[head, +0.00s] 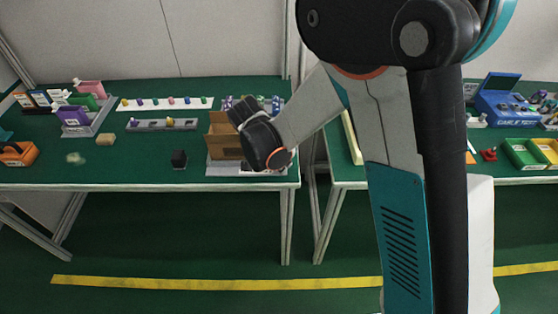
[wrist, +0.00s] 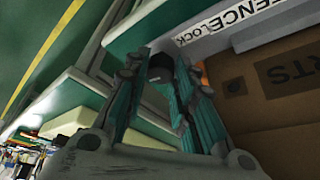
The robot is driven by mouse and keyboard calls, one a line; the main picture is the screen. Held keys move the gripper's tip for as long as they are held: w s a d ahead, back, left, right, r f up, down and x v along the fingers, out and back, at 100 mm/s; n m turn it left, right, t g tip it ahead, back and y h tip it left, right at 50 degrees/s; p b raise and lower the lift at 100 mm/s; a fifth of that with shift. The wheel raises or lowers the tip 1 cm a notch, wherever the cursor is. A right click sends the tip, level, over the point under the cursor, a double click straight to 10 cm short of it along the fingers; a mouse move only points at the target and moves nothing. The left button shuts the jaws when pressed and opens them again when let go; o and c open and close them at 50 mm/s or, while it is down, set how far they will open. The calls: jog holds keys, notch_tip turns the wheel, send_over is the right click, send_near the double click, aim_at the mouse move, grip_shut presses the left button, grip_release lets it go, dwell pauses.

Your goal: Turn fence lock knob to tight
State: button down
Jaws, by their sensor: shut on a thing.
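The fence lock knob (wrist: 158,72) is a small dark knob in the wrist view, below a white label reading "FENCE LOCK" (wrist: 235,18). My gripper (wrist: 162,62) is shut on the knob, with its teal-padded fingers on either side of it. The fingers hide much of the knob, and I cannot read any tight or loose mark on it. In the head view the black end of my arm hides the knob and the fingers at the front right of the left table.
A brown board or box (head: 224,134) stands close beside my wrist, on a pale base (head: 222,168) near the table edge. A grey strip with knobs (head: 150,125) lies behind. A second table with a blue case (head: 497,99) stands right.

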jog(key=shift+f, duration=0.1)
jog(key=c, duration=1.3)
grip_release()
jog(key=shift+c, duration=0.2)
jog(key=shift+s+a+r, duration=0.15)
jog(key=shift+a+r, duration=0.05)
jog(key=shift+r, duration=0.3)
jog(key=s+a, duration=0.7)
jog(key=a, duration=0.2)
jog(key=shift+s+a, duration=0.2)
jog(key=shift+a, duration=0.05)
jog(key=shift+r, duration=0.1)
